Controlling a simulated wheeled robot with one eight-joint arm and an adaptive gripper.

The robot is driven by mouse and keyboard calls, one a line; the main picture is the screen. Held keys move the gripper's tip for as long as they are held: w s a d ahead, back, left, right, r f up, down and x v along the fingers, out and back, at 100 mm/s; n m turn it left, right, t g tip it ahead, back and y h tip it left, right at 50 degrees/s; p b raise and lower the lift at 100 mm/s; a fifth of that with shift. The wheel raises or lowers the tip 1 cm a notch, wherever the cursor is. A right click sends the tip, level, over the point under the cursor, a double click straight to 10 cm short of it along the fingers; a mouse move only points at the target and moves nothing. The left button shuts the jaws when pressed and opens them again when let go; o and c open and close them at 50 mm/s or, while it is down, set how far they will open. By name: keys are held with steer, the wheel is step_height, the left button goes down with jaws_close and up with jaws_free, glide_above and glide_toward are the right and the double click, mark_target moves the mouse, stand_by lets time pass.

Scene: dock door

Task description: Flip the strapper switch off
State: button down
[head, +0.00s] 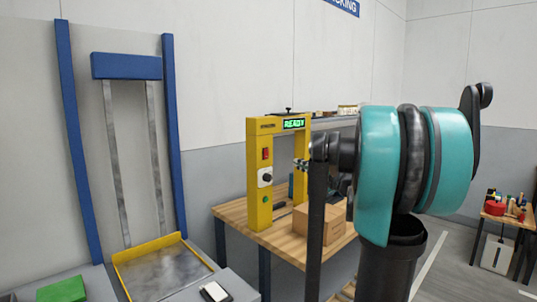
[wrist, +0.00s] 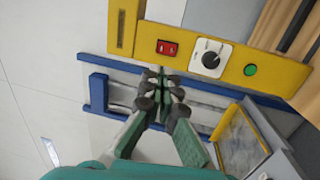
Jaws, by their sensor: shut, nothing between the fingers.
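The strapper (head: 259,213) is a yellow arch on a wooden workbench, with a lit green READY display (head: 294,124). Its red switch (head: 265,153) is on the front of the left post, above a dial (head: 265,177) and a green button (head: 265,199). The wrist view shows the red switch (wrist: 167,48) close up, with the dial (wrist: 211,58) and green button (wrist: 250,69) to its right. My gripper (wrist: 160,73) is shut and empty, its tips just below the switch in that picture. I cannot tell whether they touch the post. In the head view my arm hides much of the gripper.
A cardboard box (head: 320,226) sits on the workbench (head: 233,212) beside the post. Left of it stands a blue-posted frame with a yellow-edged metal plate (head: 165,272). A green item (head: 62,290) lies at the lower left. A small table with red items (head: 494,208) is at the far right.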

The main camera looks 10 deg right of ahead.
steer(key=shift+a+f+n+g, duration=0.15)
steer(key=shift+a+n+g, duration=0.05)
steer(key=shift+n+g, duration=0.1)
steer(key=shift+w, duration=0.1)
glide_toward(266, 151)
steer(key=x, duration=0.6)
steer(key=shift+w+a+f, duration=0.15)
steer(key=shift+w, duration=0.3)
steer(key=shift+w+a, duration=0.2)
steer(key=shift+w, duration=0.05)
